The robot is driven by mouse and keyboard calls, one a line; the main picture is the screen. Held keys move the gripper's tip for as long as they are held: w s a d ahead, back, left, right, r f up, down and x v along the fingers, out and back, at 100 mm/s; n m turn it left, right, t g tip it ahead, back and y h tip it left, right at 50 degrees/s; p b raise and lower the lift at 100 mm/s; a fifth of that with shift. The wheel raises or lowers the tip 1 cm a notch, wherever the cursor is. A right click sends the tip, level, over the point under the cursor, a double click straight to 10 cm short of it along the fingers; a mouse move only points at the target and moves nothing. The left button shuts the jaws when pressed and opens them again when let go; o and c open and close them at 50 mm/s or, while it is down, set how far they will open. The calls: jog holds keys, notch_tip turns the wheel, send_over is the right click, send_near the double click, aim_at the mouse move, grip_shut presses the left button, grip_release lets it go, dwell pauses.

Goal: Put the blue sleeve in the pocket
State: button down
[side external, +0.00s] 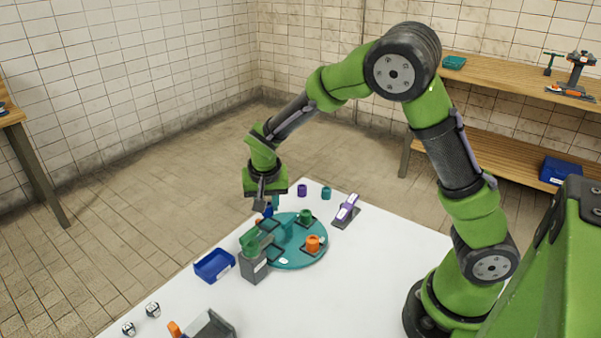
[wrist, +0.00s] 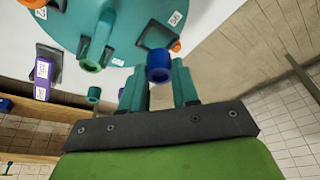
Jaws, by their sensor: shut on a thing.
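The blue sleeve (wrist: 159,66) is a short, hollow dark-blue cylinder. My gripper (wrist: 158,76) is shut on it, with a teal finger on either side. In the side external view my gripper (side external: 268,206) points down at the far-left edge of a round teal tray (side external: 300,259), and the blue sleeve (side external: 268,211) shows only small at the fingertips. The tray carries several dark square pockets, one (wrist: 157,33) close beyond the sleeve in the wrist view. I cannot tell whether the sleeve touches anything below.
On the tray stand an orange sleeve (side external: 313,243), a green sleeve (side external: 306,216) and a teal central post (side external: 287,229). A grey box (side external: 254,267) and blue bin (side external: 214,265) stand nearby. Purple (side external: 302,190) and teal (side external: 326,193) sleeves stand behind. The table's right front is clear.

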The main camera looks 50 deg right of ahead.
aim_at(268, 215)
jog(key=shift+f, duration=1.7)
jog(key=shift+f, duration=0.1)
jog(key=c, duration=0.8)
grip_release()
jog(key=shift+c, duration=0.2)
jog(key=v, duration=1.1)
jog(key=s+r+n+t+y, duration=0.2)
jog(key=s+r, duration=0.3)
jog(key=s, duration=0.4)
jog(key=s+r+n+t+y, duration=0.2)
jog(key=s+r, duration=0.3)
jog(key=s, duration=0.4)
jog(key=shift+s+a+r+n+t, duration=0.3)
jog(key=shift+n+t, duration=0.1)
jog(key=shift+n, duration=0.1)
